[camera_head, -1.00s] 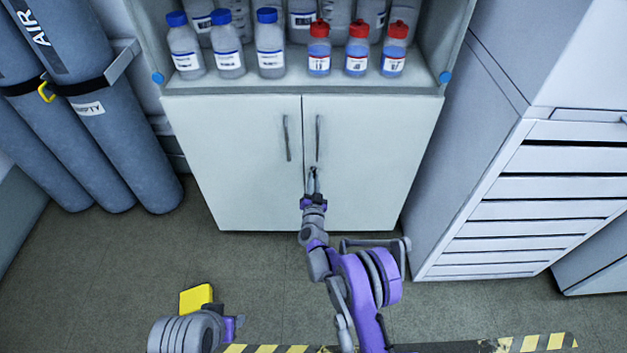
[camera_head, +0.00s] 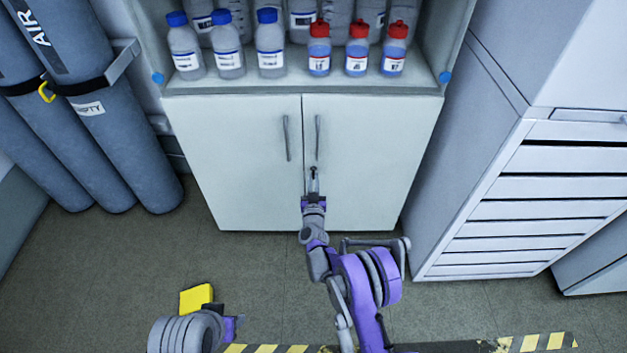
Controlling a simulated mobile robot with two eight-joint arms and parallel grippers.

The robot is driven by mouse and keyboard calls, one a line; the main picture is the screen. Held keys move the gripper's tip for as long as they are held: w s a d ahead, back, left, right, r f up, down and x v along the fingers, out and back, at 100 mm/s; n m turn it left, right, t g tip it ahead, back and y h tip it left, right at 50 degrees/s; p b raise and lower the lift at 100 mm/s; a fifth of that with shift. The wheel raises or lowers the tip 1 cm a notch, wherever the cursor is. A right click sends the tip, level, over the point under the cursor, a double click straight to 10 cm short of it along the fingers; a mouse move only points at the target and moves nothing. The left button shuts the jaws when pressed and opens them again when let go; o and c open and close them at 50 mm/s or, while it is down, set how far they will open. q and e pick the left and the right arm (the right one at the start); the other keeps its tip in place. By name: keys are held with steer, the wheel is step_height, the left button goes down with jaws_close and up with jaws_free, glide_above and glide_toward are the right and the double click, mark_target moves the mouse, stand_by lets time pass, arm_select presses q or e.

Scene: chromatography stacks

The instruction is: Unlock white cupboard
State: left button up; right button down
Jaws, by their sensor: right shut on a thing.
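The white cupboard (camera_head: 245,150) stands ahead with both doors closed and two upright handles near the middle seam. A small dark spot, likely the lock or a key in it (camera_head: 313,169), is on the right door below its handle. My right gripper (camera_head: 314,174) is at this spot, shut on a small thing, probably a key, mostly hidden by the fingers. My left gripper (camera_head: 232,327) is low at the left, away from the cupboard; its fingers are too small and turned away to read.
Bottles with blue and red caps (camera_head: 320,50) stand on the open shelf above the doors. Gas cylinders (camera_head: 125,130) stand at the left, a drawer cabinet (camera_head: 520,190) at the right. A yellow block (camera_head: 195,298) shows by my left arm.

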steer(key=c, duration=0.9)
jaws_free()
steer(key=shift+s, duration=0.1)
steer(key=s+p, duration=0.2)
steer(key=s, duration=0.8)
steer(key=shift+s, duration=0.3)
